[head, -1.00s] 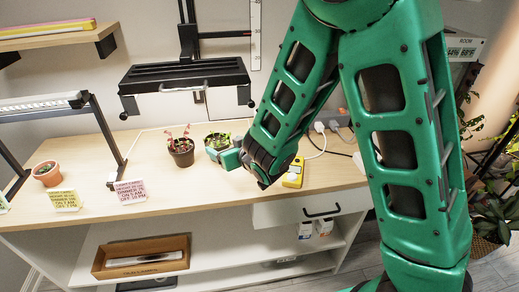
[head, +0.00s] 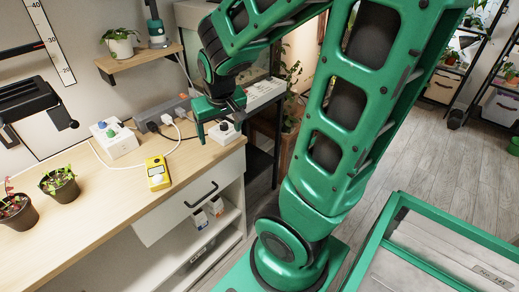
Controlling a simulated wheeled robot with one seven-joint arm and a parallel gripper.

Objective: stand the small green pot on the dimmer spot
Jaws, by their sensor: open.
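I cannot make out a small green pot in the head view. Two small dark brown pots stand on the wooden bench at the left. One pot (head: 62,190) holds a green-leaved plant, and the other pot (head: 20,216) holds a reddish plant and is cut by the frame edge. My gripper (head: 220,134) is open over the bench's far right end, well away from both pots. A white box with a round knob (head: 224,138) shows between or behind its fingers; I see nothing gripped. No dimmer spot can be identified here.
A yellow meter (head: 157,173), a white box (head: 115,143) and a power strip (head: 164,115) with cables lie on the bench (head: 120,200). A wall shelf (head: 140,59) holds a white potted plant (head: 121,45). A green-framed bin (head: 440,250) stands front right.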

